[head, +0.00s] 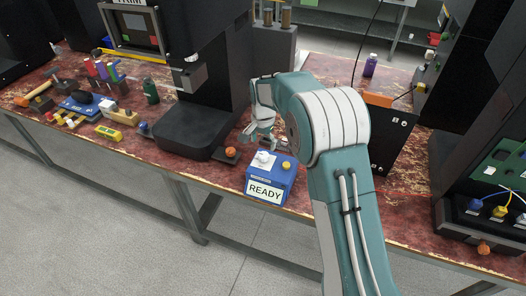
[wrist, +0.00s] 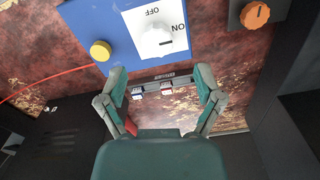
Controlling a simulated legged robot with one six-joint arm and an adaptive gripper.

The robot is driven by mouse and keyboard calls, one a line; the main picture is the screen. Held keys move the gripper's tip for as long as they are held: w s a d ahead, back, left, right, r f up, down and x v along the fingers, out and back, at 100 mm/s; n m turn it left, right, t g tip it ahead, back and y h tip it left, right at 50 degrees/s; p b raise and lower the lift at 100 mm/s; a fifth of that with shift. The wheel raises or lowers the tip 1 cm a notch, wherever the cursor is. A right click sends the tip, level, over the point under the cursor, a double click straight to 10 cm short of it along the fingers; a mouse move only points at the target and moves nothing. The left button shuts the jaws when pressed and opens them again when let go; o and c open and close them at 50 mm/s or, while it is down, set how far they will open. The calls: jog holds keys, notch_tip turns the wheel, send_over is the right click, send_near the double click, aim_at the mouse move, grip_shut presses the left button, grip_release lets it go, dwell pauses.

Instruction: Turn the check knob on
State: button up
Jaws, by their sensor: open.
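The check knob (head: 264,158) is white and sits on top of a blue box (head: 258,174) with a READY label on its front. In the wrist view the knob (wrist: 156,39) stands on a white plate marked OFF and ON. A short dark mark shows at its edge; I cannot tell for sure which word it points to. My gripper (head: 262,138) is above and just behind the box in the head view. In the wrist view my gripper (wrist: 160,88) is open and empty, its two fingers spread, with the knob beyond the fingertips and not touched.
A yellow button (wrist: 101,50) sits beside the knob on the box. An orange knob (wrist: 255,15) on a dark base is close by. A black machine (head: 195,120) stands left of the box. A dark cabinet (head: 390,140) stands right. Tools and a yellow block (head: 109,133) lie farther left.

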aim_at(263, 154)
notch_tip(263, 154, up, 6)
jog(key=shift+r, duration=0.25)
dwell(0.4)
jog(key=s+d+r+n+t, duration=0.1)
jog(key=s+d+r+n, duration=0.1)
jog(key=s+d+r, duration=0.45)
jog(key=s+d+r+n+t, duration=0.15)
jog(key=s+d+r, duration=0.25)
jog(key=s+r, duration=0.45)
jog(key=s+d+n+t, duration=0.1)
jog(key=s+d, duration=0.2)
jog(key=s, duration=0.7)
jog(key=s+d+f+n+t, duration=0.1)
jog(key=s+d+n+t, duration=0.1)
jog(key=s, duration=0.7)
jog(key=shift+s+d, duration=0.35)
jog(key=shift+d, duration=0.3)
